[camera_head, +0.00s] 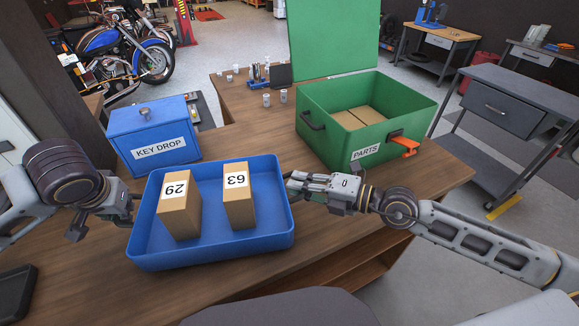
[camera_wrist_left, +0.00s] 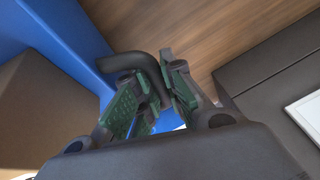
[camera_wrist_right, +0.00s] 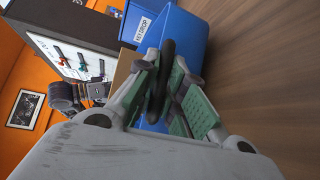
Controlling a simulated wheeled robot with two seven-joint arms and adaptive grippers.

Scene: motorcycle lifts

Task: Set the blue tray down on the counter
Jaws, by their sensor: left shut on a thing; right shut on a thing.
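The blue tray (camera_head: 215,254) is at the front middle of the head view, over the wooden counter (camera_head: 330,225). I cannot tell whether its base touches the counter. Two brown boxes stand in it, one labelled 29 (camera_head: 180,215) and one labelled 63 (camera_head: 239,206). My left gripper (camera_head: 132,208) is at the tray's left end; in the left wrist view its fingers (camera_wrist_left: 155,98) are shut on a dark handle. My right gripper (camera_head: 290,186) is at the right end; in the right wrist view its fingers (camera_wrist_right: 168,88) are shut on the other dark handle.
A blue KEY DROP box (camera_head: 150,128) stands just behind the tray. An open green PARTS bin (camera_head: 365,158) with brown boxes inside stands behind my right gripper. Small metal cups (camera_head: 267,100) stand further back. A dark tray (camera_head: 14,290) lies at the left front.

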